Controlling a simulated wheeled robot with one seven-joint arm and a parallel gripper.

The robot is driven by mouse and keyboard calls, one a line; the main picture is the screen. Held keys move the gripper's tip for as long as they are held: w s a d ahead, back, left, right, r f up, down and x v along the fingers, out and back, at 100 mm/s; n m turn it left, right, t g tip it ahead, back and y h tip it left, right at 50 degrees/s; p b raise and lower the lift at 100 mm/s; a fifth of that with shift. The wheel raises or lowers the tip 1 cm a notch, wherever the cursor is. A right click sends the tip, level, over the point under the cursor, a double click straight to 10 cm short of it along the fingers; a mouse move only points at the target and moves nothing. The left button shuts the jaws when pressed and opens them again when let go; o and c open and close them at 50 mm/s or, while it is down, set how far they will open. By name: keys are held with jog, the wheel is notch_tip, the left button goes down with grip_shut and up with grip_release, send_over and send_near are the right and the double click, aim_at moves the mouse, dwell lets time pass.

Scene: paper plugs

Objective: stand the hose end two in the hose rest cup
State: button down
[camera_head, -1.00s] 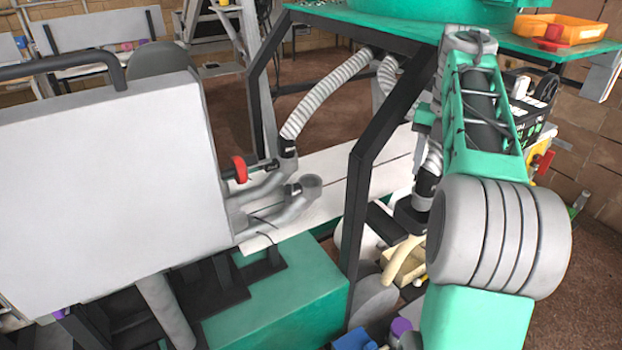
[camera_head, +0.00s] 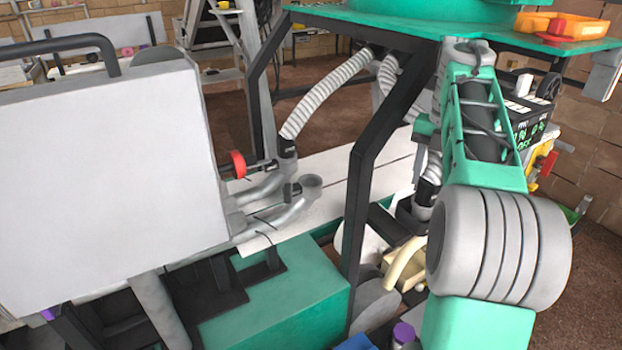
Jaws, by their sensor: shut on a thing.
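Hose end two (camera_head: 429,188) is a black cuff on a pale ribbed hose, just left of my green arm. It points down, close to or over a small grey round rim that looks like the hose rest cup (camera_head: 422,211). I cannot tell if the end is inside the cup. My gripper is at the hose end, with its fingers largely hidden behind my arm, and is shut on it. The other ribbed hose (camera_head: 325,95) ends in a black cuff on a grey pipe. An open grey pipe mouth (camera_head: 311,182) stands beside that.
A dark slanted frame leg (camera_head: 372,160) stands left of the hose end. A green tabletop (camera_head: 400,35) with an orange tray (camera_head: 570,28) is above. A cream curved tube (camera_head: 403,265) lies below the cup. A large white panel (camera_head: 105,180) fills the left.

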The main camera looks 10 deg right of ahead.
jog(key=shift+f+b, duration=0.35)
jog(key=shift+f, duration=0.1)
jog(key=c, duration=0.7)
grip_release()
jog(key=shift+o, duration=0.2)
notch_tip(320, 180, up, 4)
jog(key=p, duration=0.3)
jog(key=shift+r+p, duration=0.1)
jog(key=shift+p, duration=0.25)
